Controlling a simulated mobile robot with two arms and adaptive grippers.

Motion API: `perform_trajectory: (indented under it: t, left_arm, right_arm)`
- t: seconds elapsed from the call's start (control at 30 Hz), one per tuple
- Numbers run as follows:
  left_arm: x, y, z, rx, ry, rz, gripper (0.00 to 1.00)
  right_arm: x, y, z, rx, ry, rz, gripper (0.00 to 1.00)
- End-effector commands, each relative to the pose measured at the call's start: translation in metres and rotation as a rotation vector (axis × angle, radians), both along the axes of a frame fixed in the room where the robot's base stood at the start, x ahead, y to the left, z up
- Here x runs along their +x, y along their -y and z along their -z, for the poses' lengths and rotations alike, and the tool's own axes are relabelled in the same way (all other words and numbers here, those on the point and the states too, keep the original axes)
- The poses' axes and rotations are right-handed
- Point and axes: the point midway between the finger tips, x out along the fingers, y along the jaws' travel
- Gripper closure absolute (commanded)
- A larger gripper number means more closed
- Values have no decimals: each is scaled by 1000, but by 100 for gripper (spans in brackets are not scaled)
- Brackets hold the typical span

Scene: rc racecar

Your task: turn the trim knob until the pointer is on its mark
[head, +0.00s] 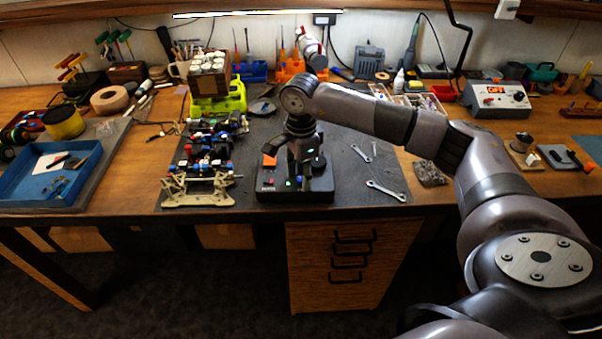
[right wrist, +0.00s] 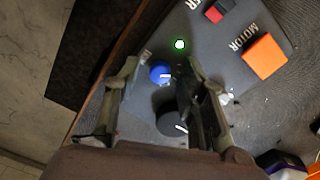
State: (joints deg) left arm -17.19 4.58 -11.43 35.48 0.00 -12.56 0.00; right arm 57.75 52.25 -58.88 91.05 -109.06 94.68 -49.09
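A black control box (head: 325,190) lies on the bench mat. In the right wrist view its panel (right wrist: 215,65) carries a blue knob (right wrist: 160,71) with a short white pointer line and a larger black knob (right wrist: 172,122) with a white line. No label naming the trim knob is readable. My right gripper (head: 301,168) points down over the box. In the right wrist view its fingers (right wrist: 159,66) are apart, one on each side of the blue knob, with visible gaps. The black knob is partly hidden by the right finger. My left gripper is out of view.
A lit green light (right wrist: 180,44), an orange MOTOR block (right wrist: 265,56) and a red switch (right wrist: 214,13) share the panel. The car chassis (head: 205,160) stands left of the box. Two wrenches (head: 385,191) lie to its right. A blue tray (head: 50,175) is at far left.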

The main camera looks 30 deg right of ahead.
Motion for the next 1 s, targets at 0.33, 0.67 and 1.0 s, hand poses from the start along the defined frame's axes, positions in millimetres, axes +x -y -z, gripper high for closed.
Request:
perform_trajectory:
  t: [0.33,0.67,1.0]
  left_arm:
    - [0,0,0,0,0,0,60]
    - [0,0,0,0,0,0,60]
    - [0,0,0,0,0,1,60]
  right_arm:
    - [2,0,-48,0,6,0,62]
    - [1,0,-108,0,2,0,62]
    - [0,0,-120,0,-1,0,62]
